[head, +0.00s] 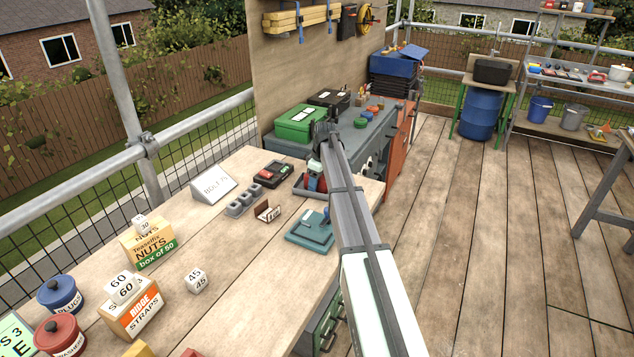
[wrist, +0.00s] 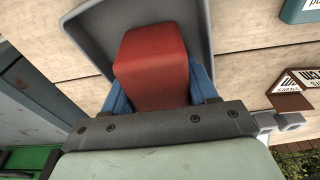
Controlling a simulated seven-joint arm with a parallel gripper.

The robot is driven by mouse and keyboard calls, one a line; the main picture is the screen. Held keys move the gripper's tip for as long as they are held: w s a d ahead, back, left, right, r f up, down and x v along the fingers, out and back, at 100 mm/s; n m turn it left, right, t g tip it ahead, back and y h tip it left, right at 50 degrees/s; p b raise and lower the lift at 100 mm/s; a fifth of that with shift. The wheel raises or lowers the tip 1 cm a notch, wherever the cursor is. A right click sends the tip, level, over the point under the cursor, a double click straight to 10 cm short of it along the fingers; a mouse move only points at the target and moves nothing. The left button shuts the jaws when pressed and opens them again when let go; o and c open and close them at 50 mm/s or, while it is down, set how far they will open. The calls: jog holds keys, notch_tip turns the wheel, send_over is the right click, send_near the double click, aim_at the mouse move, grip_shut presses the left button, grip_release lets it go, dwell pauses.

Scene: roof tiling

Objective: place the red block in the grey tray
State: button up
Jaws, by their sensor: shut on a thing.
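The red block (wrist: 152,65) is between the blue fingers of my gripper (wrist: 160,98) in the wrist view. My gripper is shut on it. The grey tray (wrist: 95,30) lies behind and around the block in that view. In the head view the grey tray (head: 299,187) is on the wooden bench, with my gripper (head: 316,184) at it and the red block (head: 321,185) just showing there. My arm hides part of the tray. I cannot tell whether the block touches the tray floor.
A teal pad (head: 310,232) lies nearer on the bench. A green toolbox (head: 300,124) stands behind. The bench front is clear around a numbered cube (head: 196,281).

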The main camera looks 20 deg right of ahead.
jog(key=shift+f, duration=0.15)
jog(key=o, duration=0.9)
jog(key=r, duration=0.4)
jog(key=s+d+r, duration=0.1)
jog(key=r, duration=0.7)
jog(key=shift+s+d+r, duration=0.15)
